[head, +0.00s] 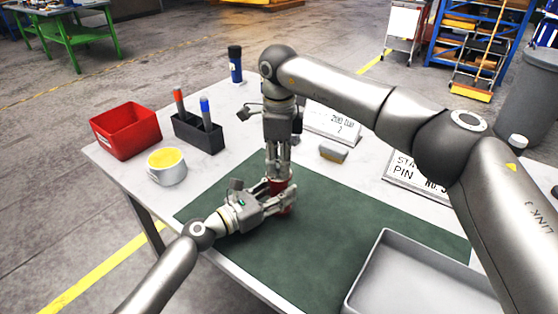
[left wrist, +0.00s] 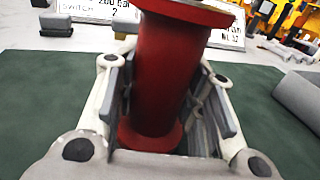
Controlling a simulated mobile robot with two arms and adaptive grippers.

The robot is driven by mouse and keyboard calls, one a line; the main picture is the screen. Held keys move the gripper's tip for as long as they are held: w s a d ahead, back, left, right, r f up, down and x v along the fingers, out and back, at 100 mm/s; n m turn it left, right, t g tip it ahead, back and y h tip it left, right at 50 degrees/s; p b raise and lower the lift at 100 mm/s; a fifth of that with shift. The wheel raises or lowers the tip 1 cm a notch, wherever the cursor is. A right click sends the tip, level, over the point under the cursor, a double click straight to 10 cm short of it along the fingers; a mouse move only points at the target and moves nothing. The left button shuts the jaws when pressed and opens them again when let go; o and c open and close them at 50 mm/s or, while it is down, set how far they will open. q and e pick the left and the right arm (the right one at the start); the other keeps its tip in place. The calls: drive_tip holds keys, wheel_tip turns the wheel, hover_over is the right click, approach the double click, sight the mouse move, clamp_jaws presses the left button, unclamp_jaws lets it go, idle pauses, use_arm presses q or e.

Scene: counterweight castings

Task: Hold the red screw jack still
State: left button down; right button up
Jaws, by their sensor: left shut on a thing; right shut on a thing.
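The red screw jack (head: 287,209) stands on the green mat (head: 335,235), mostly hidden by my grippers in the head view. In the left wrist view its red body (left wrist: 165,75) fills the middle, with a wider foot and a flange at the top. My left gripper (head: 280,202) comes in low from the left and is shut around the body, one finger on each side. My right gripper (head: 278,180) points straight down from above, shut at the top of the jack. Its exact contact is hidden.
A grey tray (head: 372,268) lies at the front right. Signs (head: 403,175) and a brush-like block (head: 333,153) lie behind. The mat around the jack is clear.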

drive_tip(key=n, duration=0.4)
drive_tip(key=shift+n, duration=0.3)
drive_tip(key=n, duration=0.5)
drive_tip(key=shift+n, duration=0.3)
drive_tip(key=n, duration=0.5)
drive_tip(key=shift+w+d+n, duration=0.1)
drive_tip(key=shift+n, duration=2.6)
drive_tip(key=o, duration=1.1)
drive_tip(key=shift+c, duration=0.2)
